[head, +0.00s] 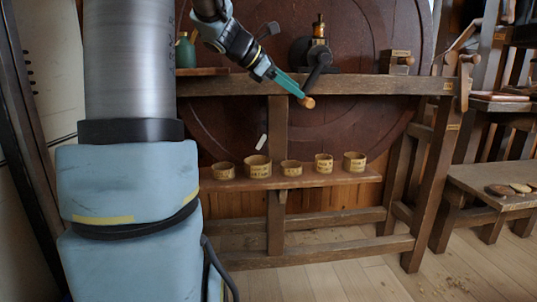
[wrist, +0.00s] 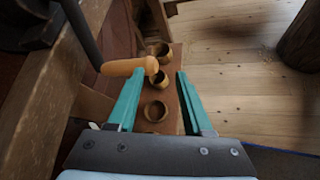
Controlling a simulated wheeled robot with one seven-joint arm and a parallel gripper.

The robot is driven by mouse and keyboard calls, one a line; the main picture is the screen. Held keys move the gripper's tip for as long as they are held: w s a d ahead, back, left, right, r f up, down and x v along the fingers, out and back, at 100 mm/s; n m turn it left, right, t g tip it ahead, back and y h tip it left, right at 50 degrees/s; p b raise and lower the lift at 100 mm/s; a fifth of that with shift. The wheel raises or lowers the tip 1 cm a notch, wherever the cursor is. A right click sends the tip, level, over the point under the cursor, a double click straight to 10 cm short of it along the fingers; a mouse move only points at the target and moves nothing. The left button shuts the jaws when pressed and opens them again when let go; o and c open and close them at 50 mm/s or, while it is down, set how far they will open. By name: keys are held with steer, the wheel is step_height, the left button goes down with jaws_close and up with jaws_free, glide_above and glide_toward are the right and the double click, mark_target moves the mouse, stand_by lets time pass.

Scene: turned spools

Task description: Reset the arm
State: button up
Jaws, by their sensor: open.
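My gripper (head: 299,94) is open and stretched out over the front rail of the wooden frame. Its teal fingers stand apart in the wrist view (wrist: 160,74), with nothing held between them. An orange-brown wooden handle (head: 307,102) is close to the fingertips in the head view. In the wrist view the handle (wrist: 128,67) reaches in from the left, beside and partly beyond the left fingertip. I cannot tell whether it touches the finger. A dark crank arm (head: 319,70) leads up from the handle to a black hub.
Several small labelled round cups (head: 257,166) stand on a low shelf (head: 330,179) below the rail (head: 370,85). A large dark red wheel (head: 350,30) is behind. A bench (head: 495,185) with small flat pieces stands at right. Wooden floor (head: 345,270) in front is mostly free.

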steer(key=s+a+f+m+g+y, duration=0.2)
steer(key=s+a+f+m+y, duration=0.35)
steer(key=s+f+m, duration=0.5)
steer(key=s+a+f+m+g+y, duration=0.1)
steer(key=s+a+f+m+y, duration=0.55)
steer(key=s+f, duration=0.7)
step_height(320, 180, up, 20)
steer(key=w+a+m+h+p, duration=0.1)
steer(key=w+m+p, duration=0.1)
steer(key=p, duration=2.1)
steer(key=shift+w+r+h, duration=0.2)
steer(key=shift+w+h, duration=0.05)
steer(key=shift+h, duration=0.15)
